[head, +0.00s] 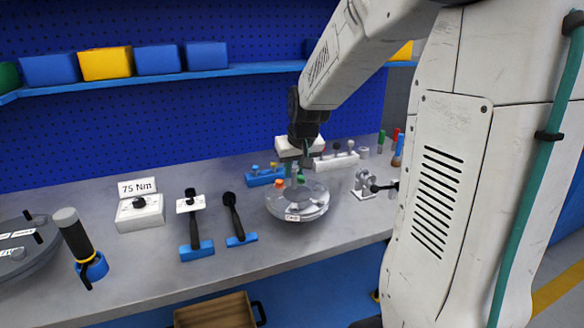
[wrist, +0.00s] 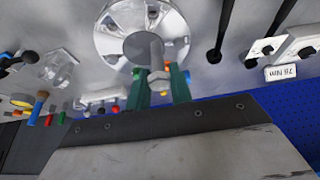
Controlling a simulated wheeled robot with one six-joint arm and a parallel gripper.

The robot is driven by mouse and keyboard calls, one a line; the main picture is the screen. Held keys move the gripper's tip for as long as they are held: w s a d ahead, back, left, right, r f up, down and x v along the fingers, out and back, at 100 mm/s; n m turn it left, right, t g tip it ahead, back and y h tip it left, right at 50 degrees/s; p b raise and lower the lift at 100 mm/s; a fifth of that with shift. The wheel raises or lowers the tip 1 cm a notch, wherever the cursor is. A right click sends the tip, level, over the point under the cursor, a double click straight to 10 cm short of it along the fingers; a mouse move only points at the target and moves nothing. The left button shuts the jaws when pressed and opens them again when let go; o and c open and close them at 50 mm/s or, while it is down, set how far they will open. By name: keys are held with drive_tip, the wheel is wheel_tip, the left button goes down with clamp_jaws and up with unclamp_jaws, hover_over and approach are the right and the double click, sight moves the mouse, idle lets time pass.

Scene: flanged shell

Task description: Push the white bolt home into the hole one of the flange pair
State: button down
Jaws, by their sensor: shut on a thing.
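The flange pair (head: 299,207) is a pale round disc assembly with a small label on its front, standing on the grey bench. In the wrist view the flange (wrist: 108,40) shows its ring face and a dark centre. My gripper (head: 295,168) is over the back part of the flange. In the wrist view my gripper (wrist: 160,84), with green fingers, is shut on a pale grey-white bolt (wrist: 157,54), whose shank points towards the flange. I cannot tell whether the bolt's tip is in a hole. An orange-topped bolt (head: 280,184) stands on the flange's left. Hole markings are unreadable.
A blue rack (head: 264,177) and a white rack (head: 337,162) of small parts stand behind the flange. Two black-handled tools on blue stands (head: 197,250) and a 75 Nm box (head: 140,213) are left. A metal fixture (head: 364,186) is right. Bare bench lies in front.

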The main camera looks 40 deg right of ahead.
sight(295, 186)
drive_tip(key=shift+f, duration=2.9)
drive_tip(key=shift+f, duration=0.15)
drive_tip(key=shift+f, duration=0.35)
drive_tip(key=shift+f, duration=1.75)
drive_tip(key=c, duration=1.2)
unclamp_jaws()
drive_tip(key=shift+a, duration=0.1)
drive_tip(key=shift+o, duration=0.2)
drive_tip(key=v, duration=0.7)
drive_tip(key=shift+s+r, duration=0.2)
drive_tip(key=shift+r, duration=0.15)
